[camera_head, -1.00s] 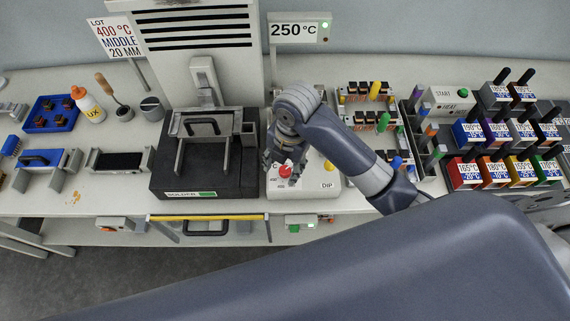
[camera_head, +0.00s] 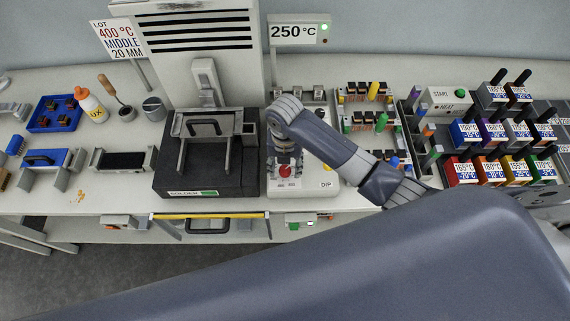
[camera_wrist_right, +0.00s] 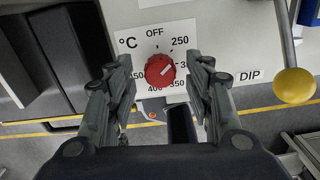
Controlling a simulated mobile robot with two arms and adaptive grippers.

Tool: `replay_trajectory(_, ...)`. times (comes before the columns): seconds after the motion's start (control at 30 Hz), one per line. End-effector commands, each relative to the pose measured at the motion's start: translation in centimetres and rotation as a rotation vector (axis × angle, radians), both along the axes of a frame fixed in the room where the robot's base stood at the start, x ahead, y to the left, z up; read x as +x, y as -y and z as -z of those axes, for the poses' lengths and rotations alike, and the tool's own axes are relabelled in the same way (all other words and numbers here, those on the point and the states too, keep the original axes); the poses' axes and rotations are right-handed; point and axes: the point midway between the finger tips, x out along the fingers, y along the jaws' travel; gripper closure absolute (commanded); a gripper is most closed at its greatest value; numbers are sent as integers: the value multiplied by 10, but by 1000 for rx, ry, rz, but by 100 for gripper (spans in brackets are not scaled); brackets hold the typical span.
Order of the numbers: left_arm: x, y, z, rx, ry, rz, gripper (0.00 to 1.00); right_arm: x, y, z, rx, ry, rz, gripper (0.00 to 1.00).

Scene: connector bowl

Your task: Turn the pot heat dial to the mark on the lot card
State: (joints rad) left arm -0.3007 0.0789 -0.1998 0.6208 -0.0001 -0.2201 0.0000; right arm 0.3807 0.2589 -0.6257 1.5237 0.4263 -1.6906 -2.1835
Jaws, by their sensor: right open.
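The red pot heat dial (camera_wrist_right: 160,70) is in the right wrist view, on a white plate with marks OFF, 250, 350, 400 and 450; its white pointer line points up and right, towards 250. It also shows in the head view (camera_head: 285,171). My right gripper (camera_wrist_right: 161,73) is open, pointing down, with one finger on each side of the dial; gaps show between fingers and dial. The right finger covers part of the scale. The lot card (camera_head: 119,39) reads 400 °C, MIDDLE, 20 MM. The display (camera_head: 294,32) reads 250 °C. My left gripper is not seen.
The black solder pot (camera_head: 208,178) stands just left of the dial. A lever with a yellow ball (camera_wrist_right: 294,86) and the DIP label are right of the dial. Racks of parts (camera_head: 371,122) stand further right. My own arm crosses the front.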

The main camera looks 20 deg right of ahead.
Motion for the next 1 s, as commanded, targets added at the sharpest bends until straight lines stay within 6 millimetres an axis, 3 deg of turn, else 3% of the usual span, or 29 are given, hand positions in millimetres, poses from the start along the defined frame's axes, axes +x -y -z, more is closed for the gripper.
replay_trajectory(0.4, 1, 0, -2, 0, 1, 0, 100, 0, 0, 11, 0, 1, 1, 52)
replay_trajectory(0.47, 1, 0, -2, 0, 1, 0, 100, 0, 0, 11, 0, 1, 1, 63)
replay_trajectory(0.6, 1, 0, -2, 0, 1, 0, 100, 0, 0, 10, 0, 1, 1, 95)
replay_trajectory(1.0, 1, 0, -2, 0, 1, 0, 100, 0, 1, 10, -1, 1, 40, 97)
